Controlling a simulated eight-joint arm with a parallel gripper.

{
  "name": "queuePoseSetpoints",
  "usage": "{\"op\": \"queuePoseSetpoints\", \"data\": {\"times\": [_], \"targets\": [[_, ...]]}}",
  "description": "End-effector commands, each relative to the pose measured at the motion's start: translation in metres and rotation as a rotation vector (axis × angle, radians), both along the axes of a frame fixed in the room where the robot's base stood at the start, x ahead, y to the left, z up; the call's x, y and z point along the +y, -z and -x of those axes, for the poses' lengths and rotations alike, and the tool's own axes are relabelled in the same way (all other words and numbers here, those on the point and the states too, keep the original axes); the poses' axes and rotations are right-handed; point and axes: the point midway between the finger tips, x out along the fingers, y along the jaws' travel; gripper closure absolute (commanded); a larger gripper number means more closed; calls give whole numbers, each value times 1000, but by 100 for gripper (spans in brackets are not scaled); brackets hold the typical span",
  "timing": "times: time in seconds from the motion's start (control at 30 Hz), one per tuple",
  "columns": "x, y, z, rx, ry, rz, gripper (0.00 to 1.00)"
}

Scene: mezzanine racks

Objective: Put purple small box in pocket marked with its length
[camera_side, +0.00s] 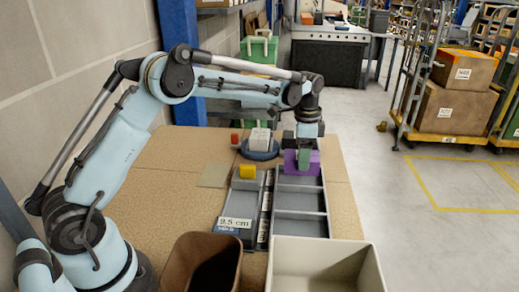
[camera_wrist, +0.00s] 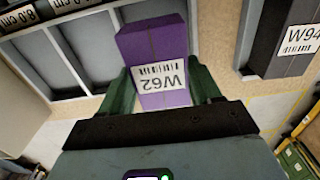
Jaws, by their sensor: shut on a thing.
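My gripper (camera_side: 304,160) is shut on the purple small box (camera_side: 313,161), at the far right end of the grey pocket tray (camera_side: 301,199). In the wrist view the green fingers of my gripper (camera_wrist: 160,92) press its two sides; its white label (camera_wrist: 162,83) reads W62. The box is tilted in that view and looks held above the tray edge; its exact height cannot be told. A pocket label (camera_side: 235,223) at the tray's near left reads 9.5 cm. Another label (camera_wrist: 18,18) in the wrist view reads 8.0 cm. Other divider labels are too small or cut off.
A yellow block (camera_side: 247,171) is at the tray's far left. Brown (camera_side: 209,264) and beige (camera_side: 325,265) bins stand in front. A dark W94 box (camera_wrist: 284,38) is nearby.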

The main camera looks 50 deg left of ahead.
Motion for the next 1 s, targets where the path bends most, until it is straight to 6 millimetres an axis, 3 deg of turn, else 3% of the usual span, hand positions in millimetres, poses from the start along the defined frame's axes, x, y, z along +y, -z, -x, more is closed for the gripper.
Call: {"op": "queuePoseSetpoints", "data": {"times": [0.33,0.77,0.8,0.97,1.0], "targets": [[1,38,-1,0,0,0,75],[1,44,-1,0,0,0,75],[1,45,0,0,0,0,35],[1,44,0,0,0,0,11],[1,44,0,0,0,0,11]]}}
